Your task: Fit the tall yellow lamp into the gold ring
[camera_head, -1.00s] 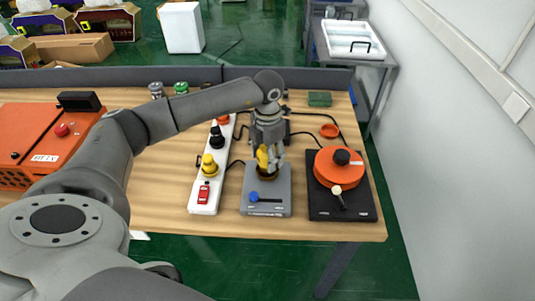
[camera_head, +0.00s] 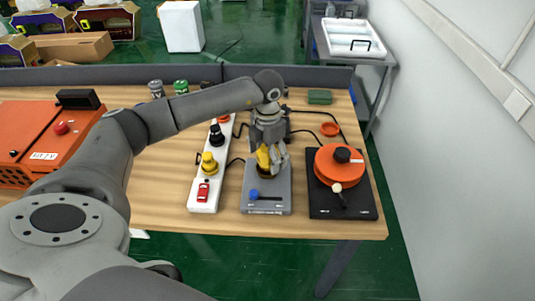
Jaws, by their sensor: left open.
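The tall yellow lamp (camera_head: 263,158) stands at the ring spot on the grey box with the blue slider (camera_head: 253,194). My left gripper (camera_head: 271,157) is right above this box, with its open fingers around or beside the lamp. Whether the fingers touch the lamp cannot be told. The gold ring (camera_head: 265,176) shows only as a dark gold edge under the lamp, and the gripper and lamp hide most of it. How deep the lamp sits in it is not clear. My right gripper is not in view.
A white strip (camera_head: 199,200) with a yellow knob, a black knob and a red switch lies left of the grey box. A black base (camera_head: 358,205) with an orange disc (camera_head: 338,169) lies to the right. An orange machine (camera_head: 35,150) is at the far left. Bare wood lies between.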

